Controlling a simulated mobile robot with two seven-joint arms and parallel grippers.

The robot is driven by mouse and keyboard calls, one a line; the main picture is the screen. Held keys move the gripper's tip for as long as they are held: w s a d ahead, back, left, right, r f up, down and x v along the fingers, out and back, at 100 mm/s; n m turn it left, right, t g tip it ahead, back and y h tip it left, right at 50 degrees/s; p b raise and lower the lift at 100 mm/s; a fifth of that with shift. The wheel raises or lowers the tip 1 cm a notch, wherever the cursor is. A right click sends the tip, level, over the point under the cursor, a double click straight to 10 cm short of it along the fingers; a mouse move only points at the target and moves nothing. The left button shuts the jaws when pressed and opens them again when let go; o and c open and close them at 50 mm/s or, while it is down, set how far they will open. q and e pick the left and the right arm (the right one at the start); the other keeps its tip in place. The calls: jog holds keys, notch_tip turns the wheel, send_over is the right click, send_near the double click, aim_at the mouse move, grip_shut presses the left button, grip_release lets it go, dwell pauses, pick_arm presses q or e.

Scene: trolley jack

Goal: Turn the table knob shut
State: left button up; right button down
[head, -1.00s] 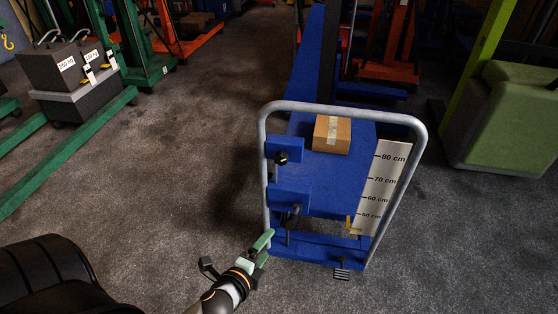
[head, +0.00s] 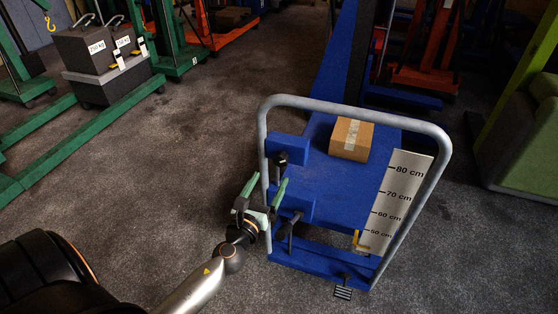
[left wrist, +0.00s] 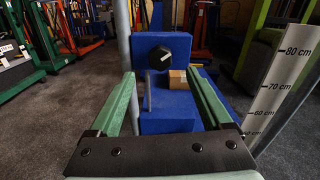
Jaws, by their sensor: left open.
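The blue lift table (head: 335,195) stands inside a grey tubular handle frame (head: 262,130). A black round knob (head: 282,158) sits on the upper blue block at the left side of the frame. The knob also shows in the left wrist view (left wrist: 160,57), with a pale pointer mark on its face. My left gripper (head: 263,188) is open, with green fingers, just below and left of the knob. In the left wrist view its fingertips (left wrist: 158,80) are spread to both sides of the knob's line and it is empty. My right gripper is not in view.
A cardboard box (head: 351,139) lies on the table top. A height scale (head: 397,200) stands at the frame's right side. A lower block carries a black lever (head: 291,226), and a pedal (head: 343,292) is near the floor. Open floor lies to the left.

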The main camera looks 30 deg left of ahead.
aim_at(279, 162)
pick_arm(q)
jog(key=x, duration=0.8)
jog(key=shift+w, duration=0.15)
grip_shut()
dwell(0.5)
